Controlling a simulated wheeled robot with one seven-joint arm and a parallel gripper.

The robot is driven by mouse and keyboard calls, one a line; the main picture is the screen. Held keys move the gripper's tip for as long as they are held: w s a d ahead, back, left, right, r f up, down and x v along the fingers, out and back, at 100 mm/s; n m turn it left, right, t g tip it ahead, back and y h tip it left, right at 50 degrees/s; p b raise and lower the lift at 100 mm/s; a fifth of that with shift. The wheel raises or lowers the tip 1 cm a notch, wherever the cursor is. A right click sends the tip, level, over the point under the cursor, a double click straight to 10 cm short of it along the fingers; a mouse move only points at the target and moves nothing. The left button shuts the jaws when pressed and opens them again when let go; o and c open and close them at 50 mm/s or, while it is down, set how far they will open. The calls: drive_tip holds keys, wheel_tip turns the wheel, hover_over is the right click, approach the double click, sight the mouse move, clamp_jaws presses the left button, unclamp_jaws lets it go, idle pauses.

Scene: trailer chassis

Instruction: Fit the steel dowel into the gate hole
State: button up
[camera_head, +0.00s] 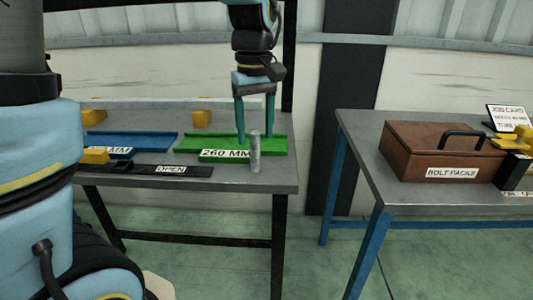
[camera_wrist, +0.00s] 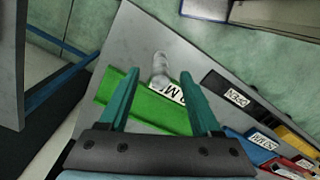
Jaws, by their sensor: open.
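The steel dowel (camera_head: 255,152) stands upright at the front right of the green tray (camera_head: 188,145), partly in front of its "260 MM" label. My gripper (camera_head: 255,140) points down over the green tray, just behind the dowel, with its teal fingers apart. In the wrist view the dowel (camera_wrist: 160,66) shows beyond the open fingers (camera_wrist: 157,85) and between their lines, with nothing held. Whether the dowel's foot rests on the tray or the tabletop is hard to tell. I cannot make out a gate hole; a black strip labelled "OPEN" (camera_head: 140,169) lies at the table's front.
A blue tray (camera_head: 130,137) and yellow blocks (camera_head: 202,118) are on the same grey table (camera_head: 230,181). A gap separates it from a second table (camera_head: 362,150) holding a brown "BOLT PACKS" box (camera_head: 415,160). In the wrist view, a red tray (camera_wrist: 285,168) is at lower right.

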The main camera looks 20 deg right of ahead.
sight(256, 171)
wheel_tip(256, 171, down, 8)
drive_tip(key=shift+w+r+p, duration=0.1)
drive_tip(key=shift+r+p, duration=0.05)
drive_tip(key=shift+p, duration=0.35)
clamp_jaws()
idle(0.4)
idle(0.3)
